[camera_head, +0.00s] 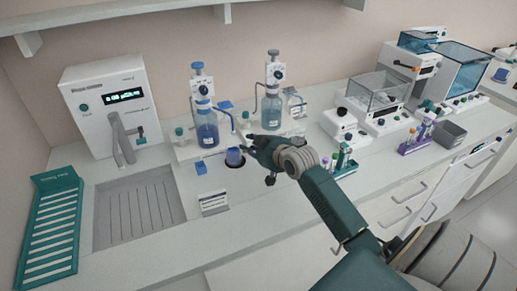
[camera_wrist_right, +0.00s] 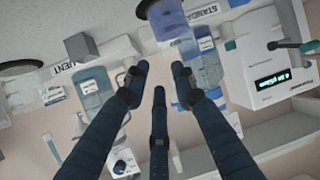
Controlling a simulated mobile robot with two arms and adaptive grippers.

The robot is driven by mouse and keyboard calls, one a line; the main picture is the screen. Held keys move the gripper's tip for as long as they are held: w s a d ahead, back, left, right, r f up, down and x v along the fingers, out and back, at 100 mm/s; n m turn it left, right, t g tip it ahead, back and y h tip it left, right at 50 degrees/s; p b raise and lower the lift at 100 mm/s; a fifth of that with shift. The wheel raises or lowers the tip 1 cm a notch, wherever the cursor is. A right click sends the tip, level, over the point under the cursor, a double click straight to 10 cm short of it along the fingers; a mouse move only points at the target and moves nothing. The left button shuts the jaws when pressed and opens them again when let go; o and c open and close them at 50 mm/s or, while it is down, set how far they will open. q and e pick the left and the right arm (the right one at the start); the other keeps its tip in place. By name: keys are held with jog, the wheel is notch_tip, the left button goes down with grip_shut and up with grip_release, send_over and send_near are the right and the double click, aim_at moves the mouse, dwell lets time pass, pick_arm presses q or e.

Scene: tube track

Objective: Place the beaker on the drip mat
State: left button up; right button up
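The beaker (camera_head: 233,156), clear with blue liquid, stands upright on a dark round mat (camera_head: 238,166) in front of the left dispenser bottle. It also shows in the right wrist view (camera_wrist_right: 170,22), upside down in the picture, with its base at a dark disc (camera_wrist_right: 150,7). My left gripper is not in view.
A white water unit (camera_head: 110,105), sink (camera_head: 138,210) and green rack (camera_head: 50,225) are at left. Tube racks (camera_head: 342,165) (camera_head: 415,143) and instruments stand right.

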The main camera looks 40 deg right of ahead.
jog(key=v, duration=0.6)
jog(key=shift+s+r+b, duration=0.2)
jog(key=shift+s+b, duration=0.1)
jog(key=shift+b, duration=0.05)
